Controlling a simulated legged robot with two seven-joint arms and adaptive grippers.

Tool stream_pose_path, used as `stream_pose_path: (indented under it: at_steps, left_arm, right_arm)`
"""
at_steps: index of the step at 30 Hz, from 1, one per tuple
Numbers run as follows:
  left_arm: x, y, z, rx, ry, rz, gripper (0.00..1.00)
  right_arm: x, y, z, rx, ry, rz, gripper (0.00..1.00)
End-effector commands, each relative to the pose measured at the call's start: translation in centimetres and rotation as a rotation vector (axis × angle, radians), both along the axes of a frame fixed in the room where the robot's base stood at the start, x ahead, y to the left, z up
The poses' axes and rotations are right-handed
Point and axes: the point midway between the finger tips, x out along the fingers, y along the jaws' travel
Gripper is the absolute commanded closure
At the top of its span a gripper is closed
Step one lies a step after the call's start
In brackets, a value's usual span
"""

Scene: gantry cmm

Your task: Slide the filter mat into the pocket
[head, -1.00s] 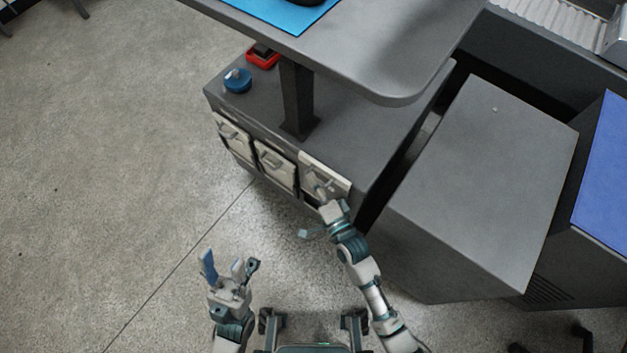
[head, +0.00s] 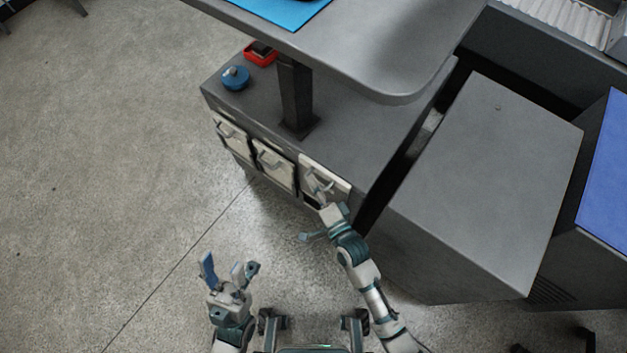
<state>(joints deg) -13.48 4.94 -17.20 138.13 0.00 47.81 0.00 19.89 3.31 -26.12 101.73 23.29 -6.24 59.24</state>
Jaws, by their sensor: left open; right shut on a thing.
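Three pale panels with handles sit along the front face of a low grey cabinet. The rightmost one, which I take for the filter mat (head: 339,185), stands a little proud of the face, with a dark opening, seemingly its pocket (head: 310,199), showing below it. My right gripper (head: 321,190) is shut on this mat at its handle; the fingers hide part of the handle, and how deep the mat sits cannot be told. My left gripper (head: 230,268) is open and empty, over the floor to the left, apart from the cabinet.
The left panel (head: 232,138) and middle panel (head: 274,168) sit in the cabinet (head: 355,150). A blue round object (head: 235,77) and a red tray (head: 262,52) stand on its top. A grey tabletop (head: 400,55) overhangs it. A grey box unit (head: 480,180) stands close on the right.

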Motion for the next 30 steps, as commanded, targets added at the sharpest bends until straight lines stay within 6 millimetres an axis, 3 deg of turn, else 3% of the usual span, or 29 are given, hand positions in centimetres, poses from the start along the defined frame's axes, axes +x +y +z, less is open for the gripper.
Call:
stream_pose_path:
  at_steps: [14, 30]
  left_arm:
    - [0.0, 0.0, -0.2, 0.000, 0.003, 0.000, 0.49]
    - [-0.2, 0.0, 0.8, 0.006, -0.012, -0.004, 0.49]
  right_arm:
    - [0.0, 0.0, -0.3, 0.000, -0.001, 0.000, 1.00]
    - [-0.3, -0.2, -0.4, 0.001, 0.000, 0.000, 1.00]
